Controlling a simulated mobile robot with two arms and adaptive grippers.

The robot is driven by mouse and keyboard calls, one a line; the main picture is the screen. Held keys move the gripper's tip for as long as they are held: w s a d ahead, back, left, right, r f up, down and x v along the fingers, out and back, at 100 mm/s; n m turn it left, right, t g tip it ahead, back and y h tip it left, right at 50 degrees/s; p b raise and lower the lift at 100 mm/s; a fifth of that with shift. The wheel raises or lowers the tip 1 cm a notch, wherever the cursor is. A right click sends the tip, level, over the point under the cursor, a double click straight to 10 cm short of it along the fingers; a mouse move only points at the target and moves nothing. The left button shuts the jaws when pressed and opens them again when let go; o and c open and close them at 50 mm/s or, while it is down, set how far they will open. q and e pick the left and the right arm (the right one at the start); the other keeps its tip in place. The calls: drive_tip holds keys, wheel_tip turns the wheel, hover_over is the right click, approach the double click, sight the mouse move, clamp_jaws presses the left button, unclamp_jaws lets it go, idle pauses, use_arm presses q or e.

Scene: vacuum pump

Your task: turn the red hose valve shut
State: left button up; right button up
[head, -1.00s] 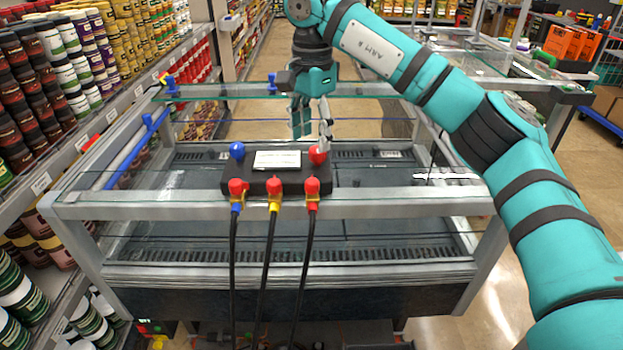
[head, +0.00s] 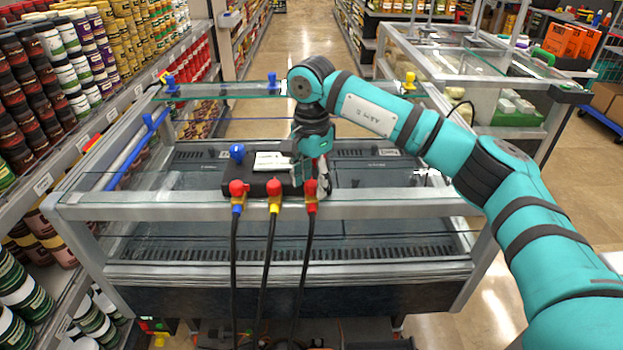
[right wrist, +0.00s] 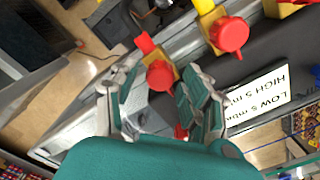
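The red hose valve (head: 311,187), a red knob on a yellow body above the hose with the red fitting, sits at the right end of the manifold's front side. In the right wrist view its knob (right wrist: 160,75) shows between and just past my fingertips. My right gripper (head: 312,176) is over the manifold's right end, pointing down. In the wrist view the gripper (right wrist: 157,78) is open, its fingers spread either side of the knob; I cannot tell whether they touch it. The large red manifold knob (right wrist: 181,132) shows partly between the fingers. My left gripper is not in view.
The dark manifold (head: 262,188) carries two more red-knobbed valves, on the yellow (head: 274,187) and blue (head: 237,187) hoses, and a blue knob (head: 237,151). A white label (head: 271,161) lies close to my gripper.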

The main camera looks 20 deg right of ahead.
clamp_jaws()
drive_tip(key=m+b, duration=0.1)
drive_tip(key=m, duration=0.2)
drive_tip(key=shift+m, duration=0.3)
drive_tip(key=m+b, duration=0.1)
drive_tip(key=m, duration=0.3)
drive_tip(key=shift+m, duration=0.3)
drive_tip(key=m+b, duration=0.1)
drive_tip(key=m, duration=0.4)
drive_tip(key=shift+w, duration=0.1)
drive_tip(key=shift+r+m+b, duration=0.1)
drive_tip(key=shift+m+b, duration=0.45)
drive_tip(key=shift+m, duration=1.75)
drive_tip(key=shift+o, duration=0.8)
unclamp_jaws()
